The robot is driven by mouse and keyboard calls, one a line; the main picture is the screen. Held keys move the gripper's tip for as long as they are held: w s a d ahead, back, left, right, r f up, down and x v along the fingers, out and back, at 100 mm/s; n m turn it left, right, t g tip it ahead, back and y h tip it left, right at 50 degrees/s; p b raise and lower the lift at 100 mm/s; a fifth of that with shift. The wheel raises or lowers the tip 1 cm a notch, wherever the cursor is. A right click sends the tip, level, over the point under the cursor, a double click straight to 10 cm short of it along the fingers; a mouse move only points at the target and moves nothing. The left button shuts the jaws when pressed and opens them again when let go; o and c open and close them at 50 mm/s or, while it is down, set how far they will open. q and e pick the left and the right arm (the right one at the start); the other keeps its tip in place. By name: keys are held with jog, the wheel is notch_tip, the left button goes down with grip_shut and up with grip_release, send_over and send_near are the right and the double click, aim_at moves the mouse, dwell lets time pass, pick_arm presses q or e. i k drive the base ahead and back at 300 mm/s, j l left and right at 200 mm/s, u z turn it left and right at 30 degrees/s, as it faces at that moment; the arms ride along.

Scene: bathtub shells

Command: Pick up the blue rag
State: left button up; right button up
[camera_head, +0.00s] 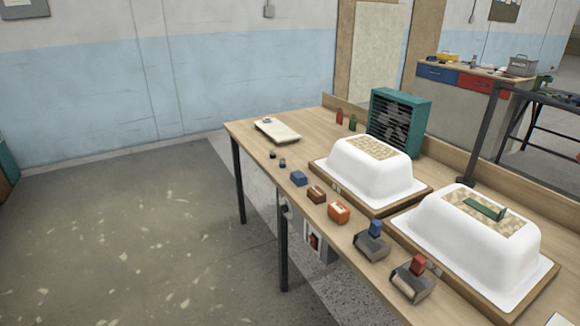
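A small folded blue piece, which looks like the blue rag (299,178), lies near the front edge of the wooden workbench (252,135). It sits left of a brown block (316,194) and an orange block (339,212). Another blue piece (376,228) stands on a dark grey holder (370,247) further right along the front edge. Neither of my grippers shows in the head view.
Two white bathtub shells (369,180) (455,241) stand on wooden boards behind the small items. A red piece (417,265) sits on another grey holder. The floor (130,235) at left is clear.

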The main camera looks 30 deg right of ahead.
aim_at(299, 179)
jog(key=i+j+z, duration=0.1)
jog(key=i+z, duration=0.3)
jog(key=i+j+z, duration=0.25)
jog(key=i+z, duration=0.15)
jog(key=i, duration=0.15)
jog(key=i+j+z, duration=0.4)
